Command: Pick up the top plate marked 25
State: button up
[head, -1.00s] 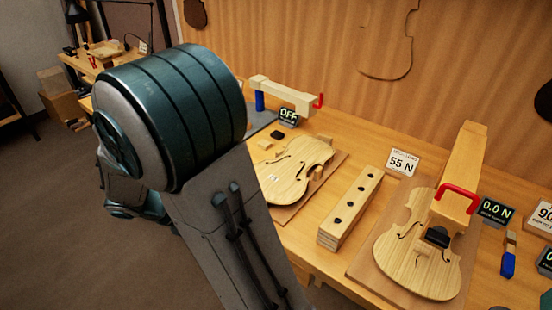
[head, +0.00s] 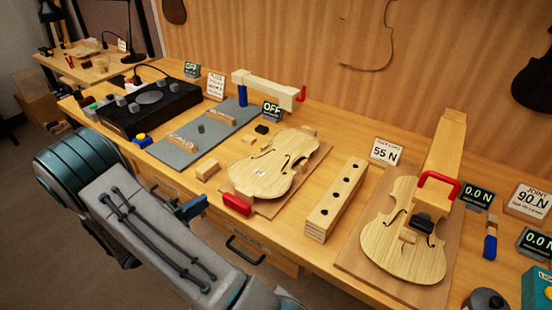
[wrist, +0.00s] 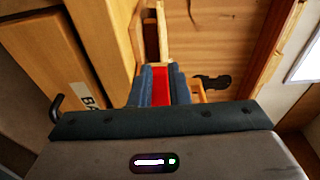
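A pale violin-shaped top plate (head: 280,150) with a small tag lies on a brown board left of centre in the head view. The tag is too small to read. A second pale plate (head: 420,262) lies at the right under a wooden beam. My gripper's blue fingertip (head: 197,206) shows at the bench's front edge, left of the tagged plate; my forearm hides the rest.
A drilled wooden block (head: 337,200) stands between the plates. A clamp (head: 268,92) stands behind the tagged plate; a grey mat (head: 205,148) and black device (head: 150,108) lie to its left. A drawer handle (head: 245,252) sticks out below the bench edge.

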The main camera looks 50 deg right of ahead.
jog(key=d+p, duration=0.1)
jog(key=d, duration=0.8)
jog(key=shift+s+d+r, duration=0.1)
jog(key=shift+s+d, duration=0.05)
jog(key=shift+d, duration=0.2)
grip_shut()
